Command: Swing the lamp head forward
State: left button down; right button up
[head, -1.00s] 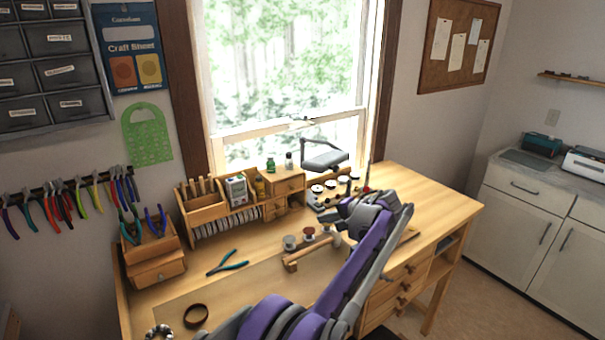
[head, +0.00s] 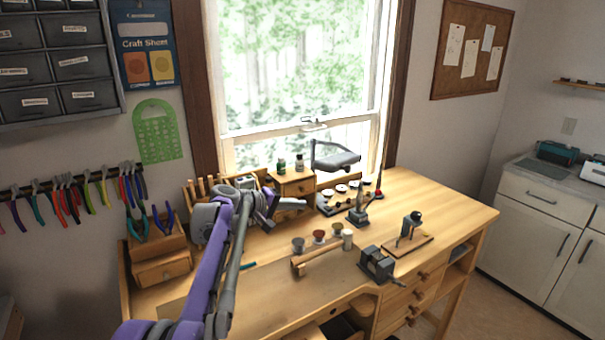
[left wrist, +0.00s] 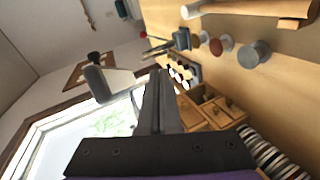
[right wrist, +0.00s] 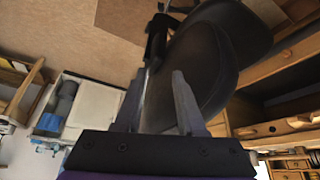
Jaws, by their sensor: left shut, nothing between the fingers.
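The lamp head (head: 335,158) is a flat grey shade on a thin bent arm, in front of the window at the back of the desk. A dark grey shape, probably the lamp head (left wrist: 98,84), also shows in the left wrist view, to the left of the fingers. My left gripper (head: 274,206) is over the back left part of the desk, lower than the lamp head and to its left, apart from it. Its fingers (left wrist: 158,100) are together and empty. My right gripper (right wrist: 158,100) shows only in its own wrist view, fingers apart, near a dark rounded seat.
A wooden organizer with drawers (head: 295,186) stands behind my left gripper. The right back desktop (head: 430,195) is clear.

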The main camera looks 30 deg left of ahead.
pick_arm(q)
jog(key=s+a+r+n+t+y, duration=0.25)
jog(key=a+r+n+t, duration=0.2)
jog(key=a+r, duration=0.35)
jog(key=w+d, duration=0.5)
jog(key=w, duration=0.4)
jog(key=shift+w+d+f+h+p, duration=0.15)
jog(key=shift+w+d+h+p, duration=0.05)
jog(key=shift+w+h+p, duration=0.2)
